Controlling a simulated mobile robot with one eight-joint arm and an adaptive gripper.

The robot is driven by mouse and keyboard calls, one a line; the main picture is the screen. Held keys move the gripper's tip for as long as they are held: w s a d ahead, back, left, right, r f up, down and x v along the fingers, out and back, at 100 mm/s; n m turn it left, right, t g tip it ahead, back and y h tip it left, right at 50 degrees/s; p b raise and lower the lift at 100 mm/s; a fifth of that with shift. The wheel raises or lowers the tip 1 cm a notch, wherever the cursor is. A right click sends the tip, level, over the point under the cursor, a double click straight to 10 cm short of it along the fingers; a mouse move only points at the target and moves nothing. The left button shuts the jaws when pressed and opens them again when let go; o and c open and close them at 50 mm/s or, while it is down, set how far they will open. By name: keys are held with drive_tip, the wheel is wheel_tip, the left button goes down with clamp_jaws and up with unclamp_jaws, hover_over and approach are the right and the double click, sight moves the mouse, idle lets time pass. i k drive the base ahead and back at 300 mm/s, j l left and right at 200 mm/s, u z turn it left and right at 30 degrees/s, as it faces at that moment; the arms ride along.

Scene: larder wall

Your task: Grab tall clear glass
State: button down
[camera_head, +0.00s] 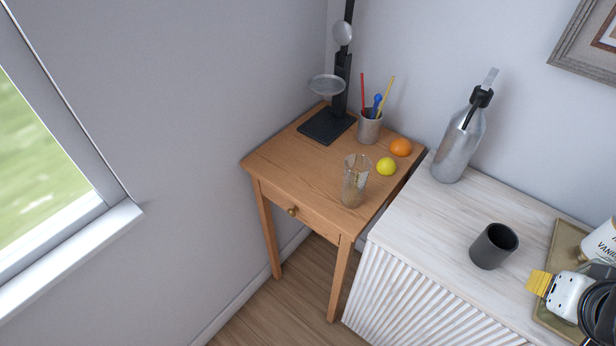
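The tall clear glass (355,181) stands upright near the front right of the small wooden table (290,160). It is see-through, with the wood showing through it, and looks empty. A yellow-green lemon or lime (386,166) lies just behind it to the right.
An orange (401,147), a pencil cup (369,128) and a black stand with a clear dish (327,125) are behind the glass. The white cabinet (430,240) on the right bears a metal bottle (459,145), a dark cup (493,246) and a cluttered tray (563,240).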

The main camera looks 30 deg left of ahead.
sight(357, 167)
drive_tip(key=u, duration=1.2)
